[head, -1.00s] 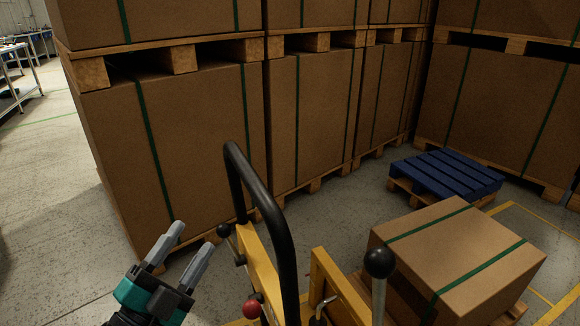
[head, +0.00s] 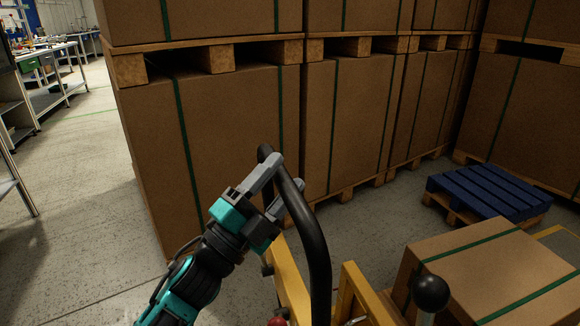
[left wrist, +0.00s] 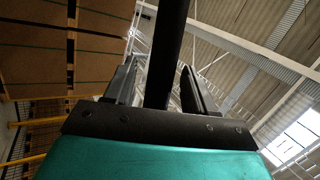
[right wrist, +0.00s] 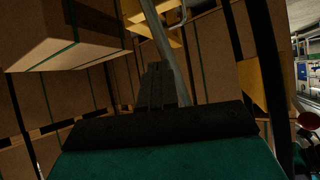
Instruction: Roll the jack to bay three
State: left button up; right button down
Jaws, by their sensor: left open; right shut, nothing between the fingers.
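The yellow jack (head: 290,282) stands at the bottom centre of the head view, with a black loop handle (head: 316,250) and a black-knobbed lever (head: 431,293). A strapped carton (head: 490,262) sits low beyond it on the right. My left gripper (head: 286,173) is open at the handle's left upright. In the left wrist view the black bar (left wrist: 166,45) passes between its fingers, which are not closed on it. My right gripper (right wrist: 160,85) is shut and empty in the right wrist view, close to a grey rod (right wrist: 160,40). It is outside the head view.
Stacked strapped cartons on pallets (head: 235,140) form a wall close ahead. A blue pallet (head: 488,190) lies on the floor at right, by a yellow floor line (head: 552,231). Open floor (head: 75,190) and workbenches (head: 60,95) are at left.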

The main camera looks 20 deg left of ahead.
pick_arm(q)
jog(key=shift+x, duration=1.35)
grip_shut()
